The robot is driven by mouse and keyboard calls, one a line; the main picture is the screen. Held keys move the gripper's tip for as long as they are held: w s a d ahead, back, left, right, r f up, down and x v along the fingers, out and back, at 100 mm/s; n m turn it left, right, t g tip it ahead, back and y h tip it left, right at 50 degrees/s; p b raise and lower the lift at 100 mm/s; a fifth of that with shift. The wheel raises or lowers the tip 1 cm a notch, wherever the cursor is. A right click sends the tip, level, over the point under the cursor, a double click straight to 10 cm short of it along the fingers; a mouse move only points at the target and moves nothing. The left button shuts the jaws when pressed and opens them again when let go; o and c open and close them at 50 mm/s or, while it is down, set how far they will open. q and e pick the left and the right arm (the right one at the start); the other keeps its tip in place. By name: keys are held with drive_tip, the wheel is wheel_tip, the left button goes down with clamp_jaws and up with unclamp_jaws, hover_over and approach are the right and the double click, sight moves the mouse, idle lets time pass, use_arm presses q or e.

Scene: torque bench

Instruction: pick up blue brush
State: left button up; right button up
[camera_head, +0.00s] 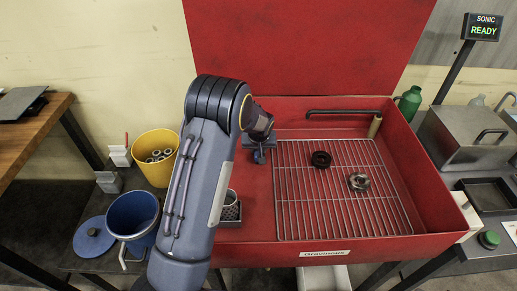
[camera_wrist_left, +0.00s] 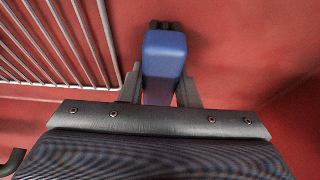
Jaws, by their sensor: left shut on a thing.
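The blue brush (camera_wrist_left: 165,52) is between the two fingers of my left gripper (camera_wrist_left: 162,95) in the left wrist view, with dark bristles or tips at its far end. The left gripper is shut on it. In the head view, the left gripper (camera_head: 258,153) is inside the red wash basin (camera_head: 250,205), near its left back corner, left of the wire rack. A small blue part of the brush shows there just below the gripper. Most of the brush is hidden by the gripper and arm. My right gripper is not in view.
The wire rack (camera_head: 300,205) in the basin holds a black ring (camera_head: 321,159) and a metal nut (camera_head: 359,182). A raised red lid (camera_head: 300,50) stands behind. A yellow bucket (camera_head: 152,172) and a blue bucket (camera_head: 132,215) stand left. A grey metal box (camera_head: 465,135) stands right.

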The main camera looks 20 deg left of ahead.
use_arm(q)
drive_tip(key=shift+r, duration=0.5)
drive_tip(key=r, duration=0.3)
drive_tip(key=shift+s+b, duration=0.25)
drive_tip(key=shift+b, duration=0.05)
drive_tip(key=s+a+r+b, duration=0.1)
drive_tip(key=s+a+r, duration=0.1)
drive_tip(key=s+r, duration=0.7)
drive_tip(key=s, duration=0.4)
drive_tip(key=shift+s+a, duration=0.2)
drive_tip(key=shift+a, duration=0.05)
